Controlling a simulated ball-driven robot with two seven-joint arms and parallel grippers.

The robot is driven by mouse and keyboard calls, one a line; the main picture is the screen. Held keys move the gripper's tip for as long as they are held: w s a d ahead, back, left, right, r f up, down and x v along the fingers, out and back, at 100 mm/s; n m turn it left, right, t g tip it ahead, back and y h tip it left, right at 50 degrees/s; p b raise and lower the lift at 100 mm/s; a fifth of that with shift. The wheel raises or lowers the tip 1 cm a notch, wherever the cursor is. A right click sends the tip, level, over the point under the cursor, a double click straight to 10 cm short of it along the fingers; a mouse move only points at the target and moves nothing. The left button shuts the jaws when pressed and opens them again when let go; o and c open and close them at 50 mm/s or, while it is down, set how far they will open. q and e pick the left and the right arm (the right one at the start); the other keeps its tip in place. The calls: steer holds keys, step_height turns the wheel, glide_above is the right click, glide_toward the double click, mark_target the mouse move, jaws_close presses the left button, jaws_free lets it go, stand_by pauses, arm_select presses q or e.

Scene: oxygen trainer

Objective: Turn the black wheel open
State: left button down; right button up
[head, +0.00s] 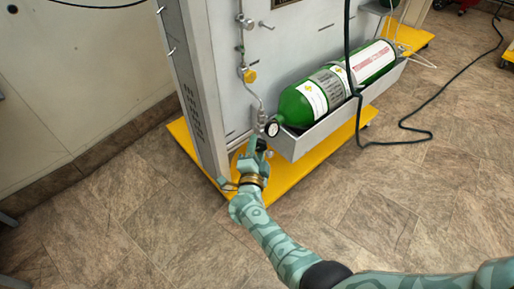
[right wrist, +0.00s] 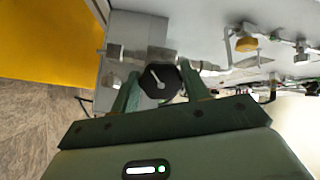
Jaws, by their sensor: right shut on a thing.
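The black wheel (right wrist: 159,80) sits between the two green fingers of my right gripper (right wrist: 160,92) in the right wrist view. It is a dark knob with a light pointer mark on its face. It is mounted on a grey metal fitting on the panel. The gripper is shut on the wheel. In the head view the wheel is mostly hidden by the gripper. My left gripper is in neither view.
A green cylinder (head: 335,82) lies in a grey tray (head: 330,122) right of my right gripper. A yellow base (head: 290,178) is under the frame. A yellow knob (head: 249,76) sits on the pipe above. A black cable (head: 400,141) hangs at the right. The floor in front is clear.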

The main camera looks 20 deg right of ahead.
steer(key=n, duration=0.5)
steer(key=shift+s+f+n, duration=0.15)
steer(key=shift+f+n, duration=0.15)
steer(key=n, duration=0.3)
steer(key=shift+f+n+p, duration=0.1)
steer(key=shift+n+p, duration=0.2)
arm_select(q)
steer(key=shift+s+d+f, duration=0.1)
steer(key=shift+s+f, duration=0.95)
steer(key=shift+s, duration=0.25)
arm_select(e)
steer(key=shift+n, duration=0.7)
steer(key=o, duration=1)
steer(key=shift+d, duration=0.1)
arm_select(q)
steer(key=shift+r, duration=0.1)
